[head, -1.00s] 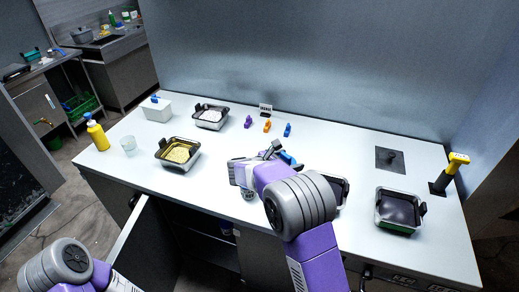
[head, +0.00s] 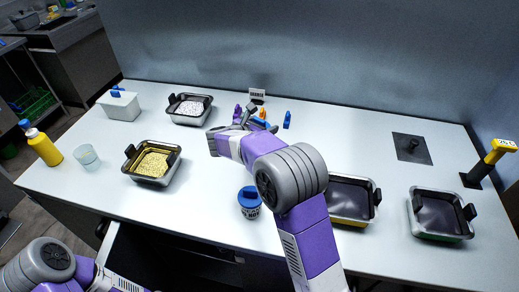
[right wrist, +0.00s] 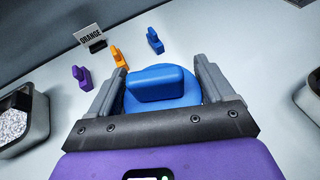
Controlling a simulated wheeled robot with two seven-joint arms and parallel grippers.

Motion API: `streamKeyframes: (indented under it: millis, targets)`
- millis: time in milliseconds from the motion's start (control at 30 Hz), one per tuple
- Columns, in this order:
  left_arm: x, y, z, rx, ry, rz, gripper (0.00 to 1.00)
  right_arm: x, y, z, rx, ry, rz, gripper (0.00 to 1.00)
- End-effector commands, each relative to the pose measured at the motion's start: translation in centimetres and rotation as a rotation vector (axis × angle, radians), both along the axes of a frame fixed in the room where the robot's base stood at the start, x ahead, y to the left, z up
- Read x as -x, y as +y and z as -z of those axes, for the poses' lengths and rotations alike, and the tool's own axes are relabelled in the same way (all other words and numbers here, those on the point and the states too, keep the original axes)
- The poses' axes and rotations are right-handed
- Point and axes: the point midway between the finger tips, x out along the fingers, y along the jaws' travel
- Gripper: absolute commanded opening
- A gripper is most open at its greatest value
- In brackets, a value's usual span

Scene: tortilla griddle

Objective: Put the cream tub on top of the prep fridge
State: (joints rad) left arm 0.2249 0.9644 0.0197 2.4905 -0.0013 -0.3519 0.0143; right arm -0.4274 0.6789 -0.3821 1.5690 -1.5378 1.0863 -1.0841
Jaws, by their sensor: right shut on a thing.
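My right gripper (head: 250,116) is at the back middle of the white counter top, partly hidden by its own arm. It is shut on a blue-lidded thing with a raised grip (right wrist: 163,84), between the fingers in the right wrist view. Its body below the lid is hidden, so I cannot tell if it is the cream tub. Another small round tub with a blue lid and a dark label (head: 250,204) stands upright near the front edge. The counter, which looks like the prep fridge (head: 200,205), has a dark opening below its front edge. My left gripper is out of view.
Small purple (right wrist: 81,78), orange (right wrist: 119,57) and blue (right wrist: 155,40) pieces stand beyond the gripper by an ORANGE sign (right wrist: 91,36). Several metal pans, including a yellow-filled one (head: 152,165), a yellow bottle (head: 42,146) and a glass (head: 87,157) stand around. The front middle has free room.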

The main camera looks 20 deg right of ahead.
Motion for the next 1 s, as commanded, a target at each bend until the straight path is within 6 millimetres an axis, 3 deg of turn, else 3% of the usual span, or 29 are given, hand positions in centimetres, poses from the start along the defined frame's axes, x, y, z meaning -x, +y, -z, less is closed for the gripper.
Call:
streamKeyframes:
  millis: [100,333,533,933,967,1000]
  targets:
    - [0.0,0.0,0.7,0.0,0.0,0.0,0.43,0.0,0.0,1.9,0.002,0.001,0.001,0.39]
    - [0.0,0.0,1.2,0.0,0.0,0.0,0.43,0.0,0.0,3.8,0.002,0.001,0.0,0.39]
    - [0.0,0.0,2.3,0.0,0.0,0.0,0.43,0.0,0.0,7.2,0.002,0.001,-0.001,0.39]
    - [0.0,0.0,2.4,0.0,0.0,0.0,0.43,0.0,0.0,7.7,0.0,-0.001,0.0,0.39]
    - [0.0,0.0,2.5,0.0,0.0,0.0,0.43,0.0,0.0,7.8,0.0,0.0,0.0,0.83]
    - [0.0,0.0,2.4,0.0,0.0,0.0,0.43,0.0,0.0,7.8,0.0,0.0,0.0,0.89]
